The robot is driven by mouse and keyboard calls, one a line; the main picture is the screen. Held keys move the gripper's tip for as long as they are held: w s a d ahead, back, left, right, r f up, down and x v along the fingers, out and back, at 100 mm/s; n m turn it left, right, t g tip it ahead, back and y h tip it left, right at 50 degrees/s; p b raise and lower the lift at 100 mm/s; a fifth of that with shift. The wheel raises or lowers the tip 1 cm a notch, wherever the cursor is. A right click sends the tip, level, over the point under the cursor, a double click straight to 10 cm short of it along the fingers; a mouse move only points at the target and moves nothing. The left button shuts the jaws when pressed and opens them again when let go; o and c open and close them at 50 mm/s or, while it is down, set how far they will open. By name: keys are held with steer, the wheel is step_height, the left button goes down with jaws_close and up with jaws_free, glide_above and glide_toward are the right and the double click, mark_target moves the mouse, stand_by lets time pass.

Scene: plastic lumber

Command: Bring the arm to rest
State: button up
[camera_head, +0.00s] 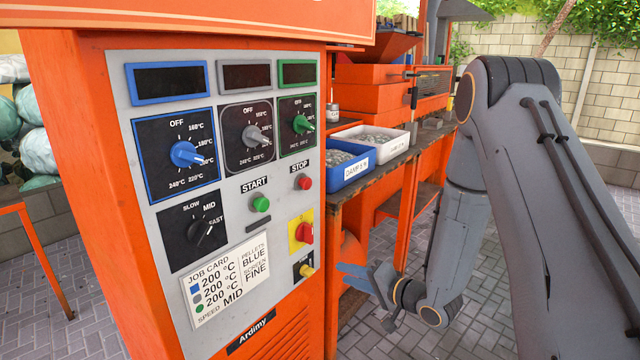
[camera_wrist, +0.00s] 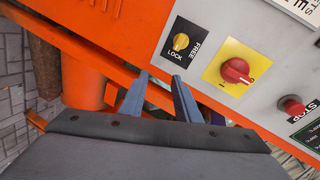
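My arm (camera_head: 565,190) reaches down on the right side of the head view, bent at the elbow. My gripper (camera_head: 343,273) hangs just right of the lower right corner of the control panel (camera_head: 180,330), apart from it. In the wrist view my gripper (camera_wrist: 159,78) has its two blue-grey fingers spread with nothing between them. Beyond the fingertips are the orange machine body, the yellow lock knob (camera_wrist: 181,42) and the red rotary switch (camera_wrist: 235,71) on its yellow plate.
The panel carries a blue knob (camera_head: 187,154), a grey knob (camera_head: 254,136), a green knob (camera_head: 302,124), a speed knob (camera_head: 201,232), a start button (camera_head: 260,204) and a stop button (camera_head: 305,183). A blue bin (camera_head: 350,172) and white bin (camera_head: 388,150) stand on a shelf behind. Paved floor lies below.

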steer(key=s+d+r+n+g+h+p, duration=0.3)
steer(key=s+d+r+g+h+p, duration=0.2)
steer(key=s+d+r+h, duration=0.6)
steer(key=s+r+n+g+p, duration=0.1)
steer(key=s+r+g, duration=0.2)
steer(key=s, duration=0.7)
steer(key=s+r+n+g+p, duration=0.1)
steer(key=s+r+n+g, duration=0.1)
steer(key=s, duration=0.8)
steer(key=shift+s+a+r+g+y+p, duration=0.3)
steer(key=shift+r+g+y, duration=0.15)
steer(key=shift+r, duration=0.45)
steer(key=shift+d, duration=0.1)
